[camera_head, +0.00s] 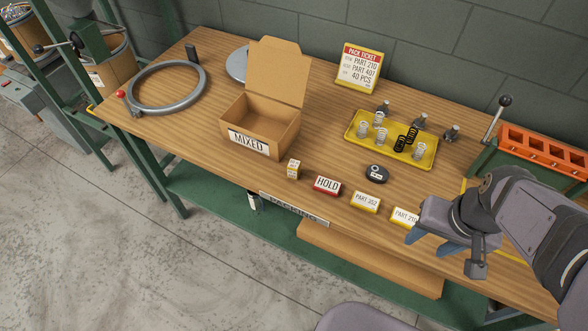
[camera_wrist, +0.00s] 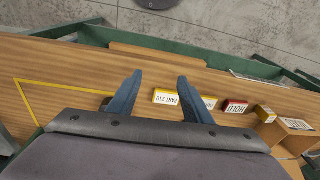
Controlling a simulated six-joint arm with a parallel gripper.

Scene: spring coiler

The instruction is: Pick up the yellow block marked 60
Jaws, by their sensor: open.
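A small yellow block (camera_head: 293,169) with a white label stands on the wooden bench in front of the cardboard box and left of the red HOLD block; its marking is too small to read. It also shows in the wrist view (camera_wrist: 265,114), right of the HOLD block. My gripper (camera_head: 432,244) is over the right front part of the bench, well right of the yellow block, near the PART 210 block. In the wrist view its two blue fingers (camera_wrist: 160,84) are spread apart with nothing between them.
The red HOLD block (camera_head: 327,186), PART 352 block (camera_head: 365,202) and PART 210 block (camera_head: 404,217) line the front edge. The open MIXED box (camera_head: 249,142) stands behind the yellow block. A dark disc (camera_head: 376,174) and yellow spring tray (camera_head: 432,158) lie farther right.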

